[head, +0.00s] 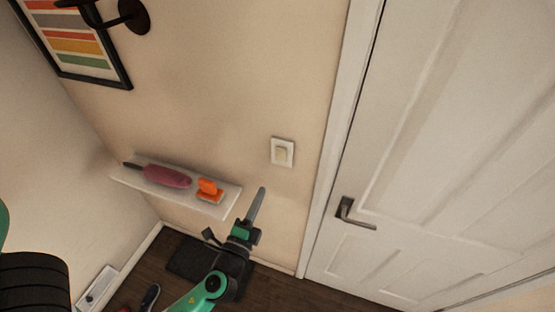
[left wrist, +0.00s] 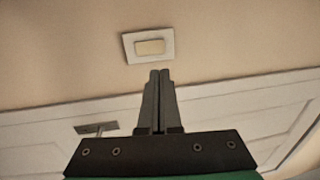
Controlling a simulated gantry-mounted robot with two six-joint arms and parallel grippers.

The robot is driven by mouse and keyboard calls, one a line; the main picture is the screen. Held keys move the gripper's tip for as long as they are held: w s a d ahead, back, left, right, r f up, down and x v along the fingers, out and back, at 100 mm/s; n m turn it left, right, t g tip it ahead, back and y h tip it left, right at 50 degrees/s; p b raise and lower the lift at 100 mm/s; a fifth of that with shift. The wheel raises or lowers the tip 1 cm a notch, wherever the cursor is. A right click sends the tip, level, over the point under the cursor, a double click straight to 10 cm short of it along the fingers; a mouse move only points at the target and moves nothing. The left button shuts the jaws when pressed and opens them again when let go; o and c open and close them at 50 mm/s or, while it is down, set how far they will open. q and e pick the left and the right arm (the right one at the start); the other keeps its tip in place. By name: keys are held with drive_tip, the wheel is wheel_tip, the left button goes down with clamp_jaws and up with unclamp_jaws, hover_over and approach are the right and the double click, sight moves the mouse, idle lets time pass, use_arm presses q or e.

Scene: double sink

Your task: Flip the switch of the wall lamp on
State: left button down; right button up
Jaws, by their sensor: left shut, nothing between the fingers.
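The white wall switch (head: 282,152) with a beige rocker is on the beige wall, left of the door frame. It also shows in the left wrist view (left wrist: 149,46), just beyond my fingertips. My left gripper (head: 261,190) is shut and empty, below and a little left of the switch in the head view. In the left wrist view its fingers (left wrist: 159,73) are pressed together and point toward the switch plate. A gap shows between tips and plate; contact cannot be seen. Part of the dark wall lamp (head: 133,14) shows at the top left. My right gripper is not in view.
A white shelf (head: 228,207) with a pink item (head: 166,176) and an orange item (head: 209,188) is left of my gripper. A white door (head: 430,150) with a dark handle (head: 346,210) stands at the right. A striped framed picture (head: 76,43) hangs at the upper left.

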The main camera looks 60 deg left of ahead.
sight(280, 151)
use_arm(q)
drive_tip(key=p+x, duration=0.2)
drive_tip(key=x, duration=1.1)
drive_tip(key=shift+w+a+p, duration=0.25)
drive_tip(key=shift+w+p, duration=0.1)
drive_tip(key=shift+p, duration=0.05)
